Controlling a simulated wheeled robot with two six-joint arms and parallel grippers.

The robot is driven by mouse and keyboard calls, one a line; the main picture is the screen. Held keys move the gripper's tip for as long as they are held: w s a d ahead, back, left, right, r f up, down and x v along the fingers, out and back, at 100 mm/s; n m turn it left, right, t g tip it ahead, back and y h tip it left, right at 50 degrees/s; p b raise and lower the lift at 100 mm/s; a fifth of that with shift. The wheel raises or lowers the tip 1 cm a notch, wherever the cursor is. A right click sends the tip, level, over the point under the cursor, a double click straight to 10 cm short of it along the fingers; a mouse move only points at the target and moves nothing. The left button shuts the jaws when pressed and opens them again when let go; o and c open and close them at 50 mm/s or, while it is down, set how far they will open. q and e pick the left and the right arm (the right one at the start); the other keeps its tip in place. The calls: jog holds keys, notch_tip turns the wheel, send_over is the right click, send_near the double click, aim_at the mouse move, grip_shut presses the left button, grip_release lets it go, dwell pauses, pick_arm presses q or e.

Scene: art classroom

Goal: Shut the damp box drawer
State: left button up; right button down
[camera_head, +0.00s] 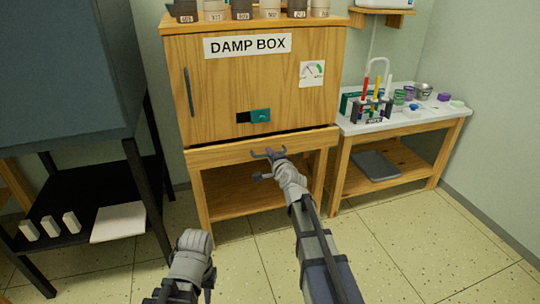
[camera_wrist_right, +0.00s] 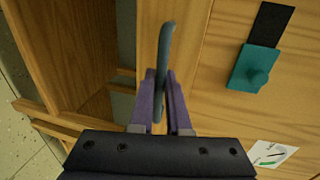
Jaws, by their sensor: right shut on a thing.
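The damp box (camera_head: 218,75) is a wooden cabinet with a sign reading DAMP BOX. Its drawer front (camera_head: 220,158) is the wooden strip under the door, and a dark gap shows above it, so it stands out a little. My right gripper (camera_head: 270,158) is at the middle of the drawer front. In the right wrist view its purple fingers (camera_wrist_right: 160,90) are shut on the grey drawer handle (camera_wrist_right: 165,40), one finger on each side. The drawer's inside is hidden.
A teal slider (camera_head: 260,115) and a dial (camera_head: 312,73) are on the door. Labelled jars (camera_head: 241,10) stand on top. A side table (camera_head: 440,112) with test tubes is at right, a dark rack (camera_head: 95,178) at left. Floor in front is clear.

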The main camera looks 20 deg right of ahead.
dwell(0.8)
jog(key=x, duration=0.2)
jog(key=r+x, duration=0.1)
jog(key=x, duration=0.1)
jog(key=shift+w+f, duration=0.1)
jog(key=shift+w, duration=0.05)
jog(key=c, duration=0.9)
grip_release()
jog(key=p+v, duration=0.1)
jog(key=v, duration=0.7)
jog(key=shift+p, duration=0.3)
jog(key=shift+a, duration=0.1)
